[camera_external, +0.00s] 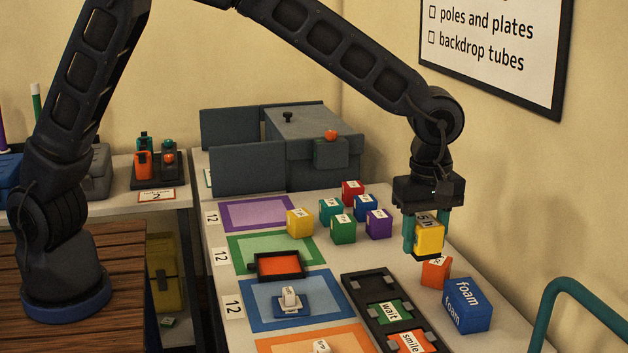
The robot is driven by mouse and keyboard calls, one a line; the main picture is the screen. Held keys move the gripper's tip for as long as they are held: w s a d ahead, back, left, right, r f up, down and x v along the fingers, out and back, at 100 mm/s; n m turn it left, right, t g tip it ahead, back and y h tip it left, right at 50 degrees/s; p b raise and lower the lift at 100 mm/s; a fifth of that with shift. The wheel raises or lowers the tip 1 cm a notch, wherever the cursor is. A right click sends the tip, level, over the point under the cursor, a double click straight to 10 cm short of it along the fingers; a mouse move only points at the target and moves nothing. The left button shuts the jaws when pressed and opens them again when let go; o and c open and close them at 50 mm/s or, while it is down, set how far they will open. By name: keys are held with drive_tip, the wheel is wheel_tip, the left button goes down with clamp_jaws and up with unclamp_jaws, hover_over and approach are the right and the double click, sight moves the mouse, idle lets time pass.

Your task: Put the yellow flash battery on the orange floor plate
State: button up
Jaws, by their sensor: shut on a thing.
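My gripper (425,246) is above the right side of the table. Its teal fingers are shut on a yellow block with a dark-lettered label (430,237), held over an orange-red block (436,272); any gap between the two blocks is hard to judge. Another yellow block (300,222) stands on the table near the purple plate. I cannot tell from the labels which yellow block is the flash battery. The orange floor plate (352,331) lies at the front, cut off by the bottom edge, with a small white block (321,347) on it.
An orange-floored black tray (278,266) overlaps the green one. Several coloured blocks cluster behind.

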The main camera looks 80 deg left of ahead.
sight(411, 343)
wheel_tip(411, 343, down, 20)
drive_tip(key=shift+r, duration=0.25)
idle(0.4)
drive_tip(key=shift+s+f, duration=0.1)
drive_tip(key=shift+f, duration=0.3)
